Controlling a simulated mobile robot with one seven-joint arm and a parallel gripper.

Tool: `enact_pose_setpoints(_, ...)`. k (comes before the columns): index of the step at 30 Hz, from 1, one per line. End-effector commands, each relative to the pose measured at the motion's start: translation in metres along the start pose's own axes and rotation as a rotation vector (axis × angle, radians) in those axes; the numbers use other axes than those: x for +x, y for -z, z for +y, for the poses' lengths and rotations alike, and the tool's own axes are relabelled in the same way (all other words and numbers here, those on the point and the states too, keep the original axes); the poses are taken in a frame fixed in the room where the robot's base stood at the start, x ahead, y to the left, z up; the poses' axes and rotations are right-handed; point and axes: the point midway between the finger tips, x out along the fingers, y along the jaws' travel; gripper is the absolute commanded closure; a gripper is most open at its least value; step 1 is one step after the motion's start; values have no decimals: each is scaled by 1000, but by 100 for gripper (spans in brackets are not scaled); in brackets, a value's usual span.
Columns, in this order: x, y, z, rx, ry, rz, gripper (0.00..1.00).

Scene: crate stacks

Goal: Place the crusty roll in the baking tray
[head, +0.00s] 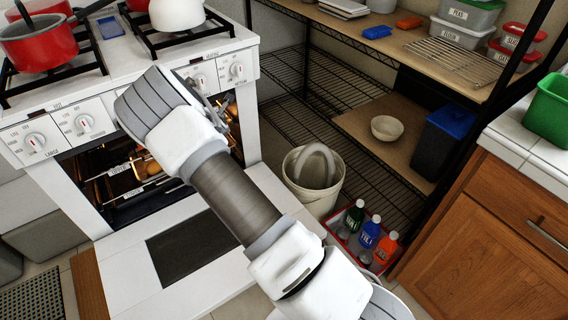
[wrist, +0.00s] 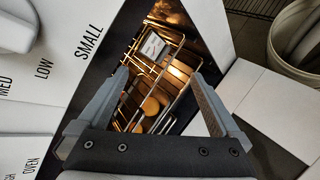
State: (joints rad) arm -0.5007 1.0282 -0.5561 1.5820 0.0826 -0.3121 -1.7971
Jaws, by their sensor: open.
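I cannot tell which is the crusty roll. A baking tray cannot be made out clearly among the rack bars. My gripper (wrist: 158,76) is open and empty. Its fingers point into the oven opening, with the rolls seen between them in the wrist view.
The oven door (head: 190,245) hangs open and flat in front of the stove (head: 125,60). Red pots (head: 35,42) stand on top. To the right are a bucket (head: 313,178), a crate of bottles (head: 345,240), wire shelving (head: 330,95) and a wooden cabinet (head: 480,235).

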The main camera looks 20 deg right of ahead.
Motion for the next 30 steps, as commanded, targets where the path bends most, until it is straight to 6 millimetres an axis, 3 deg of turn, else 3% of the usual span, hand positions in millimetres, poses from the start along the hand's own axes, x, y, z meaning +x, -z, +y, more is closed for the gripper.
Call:
enact_pose_setpoints(1, -14, -16, 3, 94, 22, 2, 0)
enact_pose_setpoints(6, -58, -48, 4, 383, 101, 22, 0)
enact_pose_setpoints(15, -161, -88, 5, 895, 238, 70, 0)
enact_pose_setpoints(24, -279, -105, -2, 1330, 369, 106, 0)
enact_pose_setpoints(30, -359, -104, -16, 1571, 456, 104, 0)
